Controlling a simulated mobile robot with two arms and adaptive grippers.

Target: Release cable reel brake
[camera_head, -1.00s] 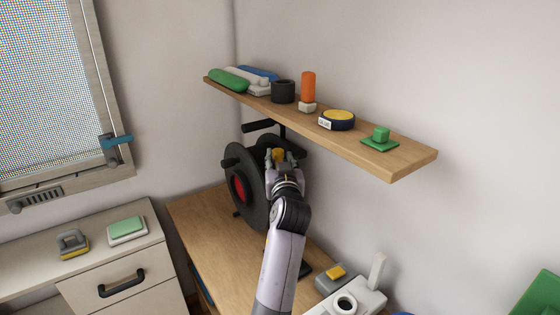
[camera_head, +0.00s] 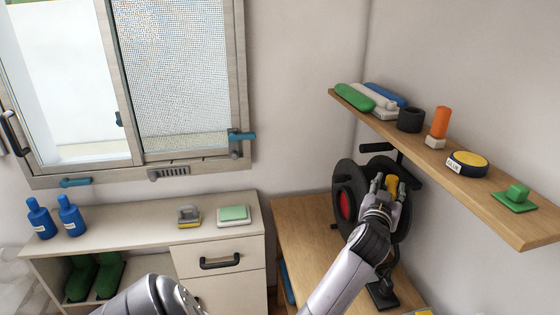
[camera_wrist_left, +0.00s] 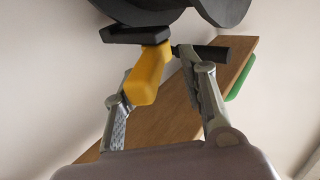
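The black cable reel (camera_head: 350,174) with a red hub (camera_head: 345,205) stands on the wooden bench under the shelf. Its yellow brake lever (camera_head: 392,184) shows beside my left gripper (camera_head: 384,187). In the left wrist view, the yellow lever (camera_wrist_left: 149,76) hangs from a black part of the reel and reaches between the fingers of my left gripper (camera_wrist_left: 160,85). The fingers are apart. The lever lies nearer the picture's left finger, with a clear gap to the right finger; contact cannot be told. My right gripper is not in view.
The wooden shelf (camera_head: 450,180), holding a black cup, an orange-topped item and a yellow-topped tin, overhangs close to the reel and my gripper. A cabinet (camera_head: 150,232) with blue bottles stands left, below a window.

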